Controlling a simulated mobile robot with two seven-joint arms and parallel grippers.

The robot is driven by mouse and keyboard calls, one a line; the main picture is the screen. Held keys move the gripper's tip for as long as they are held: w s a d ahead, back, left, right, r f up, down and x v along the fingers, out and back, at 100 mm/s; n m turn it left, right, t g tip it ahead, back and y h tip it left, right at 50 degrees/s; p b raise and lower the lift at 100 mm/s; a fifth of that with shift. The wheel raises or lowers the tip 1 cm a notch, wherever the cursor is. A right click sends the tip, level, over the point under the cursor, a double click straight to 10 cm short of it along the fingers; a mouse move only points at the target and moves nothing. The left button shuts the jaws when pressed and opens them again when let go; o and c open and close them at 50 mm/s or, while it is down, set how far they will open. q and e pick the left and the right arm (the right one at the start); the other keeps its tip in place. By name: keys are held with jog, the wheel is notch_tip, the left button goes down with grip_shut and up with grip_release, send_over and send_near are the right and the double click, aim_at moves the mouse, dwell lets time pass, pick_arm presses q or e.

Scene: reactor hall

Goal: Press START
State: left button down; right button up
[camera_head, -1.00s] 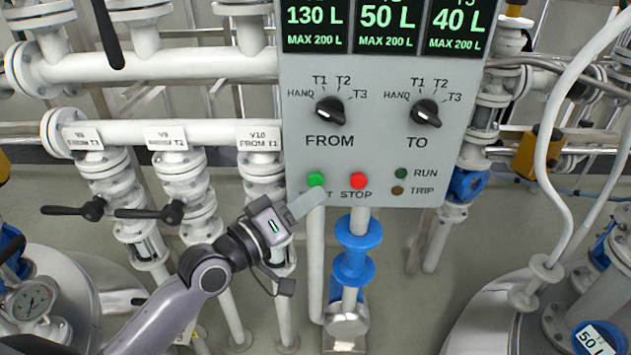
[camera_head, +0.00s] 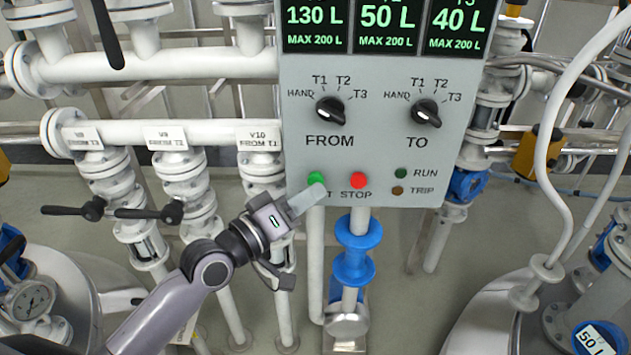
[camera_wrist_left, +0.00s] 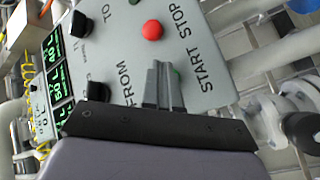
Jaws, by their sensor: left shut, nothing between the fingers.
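The green START button (camera_head: 316,178) sits at the lower left of the grey control panel (camera_head: 375,160). The red STOP button (camera_head: 358,180) is to its right. My left gripper (camera_head: 319,190) is shut and empty, its fingertips at the green button's lower edge in the head view and covering part of the START label. My right gripper is not in view.
The FROM knob (camera_head: 330,111) and TO knob (camera_head: 426,113) are above the buttons. The RUN lamp (camera_head: 401,173) and TRIP lamp (camera_head: 397,190) look dark. White pipes with valves (camera_head: 165,212) stand left of the panel, and a blue-flanged pipe (camera_head: 354,250) runs below it.

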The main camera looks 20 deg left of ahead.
pick_arm(q)
jog(key=shift+w+a, duration=0.15)
jog(key=shift+w, duration=0.35)
dwell(0.5)
jog(key=shift+s, duration=0.15)
jog(key=shift+s+d+p, duration=0.25)
jog(key=shift+s+p, duration=0.2)
jog(key=shift+s, duration=0.3)
jog(key=shift+s, duration=0.1)
jog(key=shift+s+d+p, duration=0.25)
jog(key=shift+s+p, duration=0.2)
jog(key=shift+s, duration=0.35)
jog(key=shift+s+d+p, duration=0.2)
jog(key=shift+s+p, duration=0.2)
jog(key=shift+s, duration=0.35)
jog(key=shift+s+d+p, duration=0.25)
jog(key=shift+s+p, duration=0.2)
jog(key=shift+s, duration=0.35)
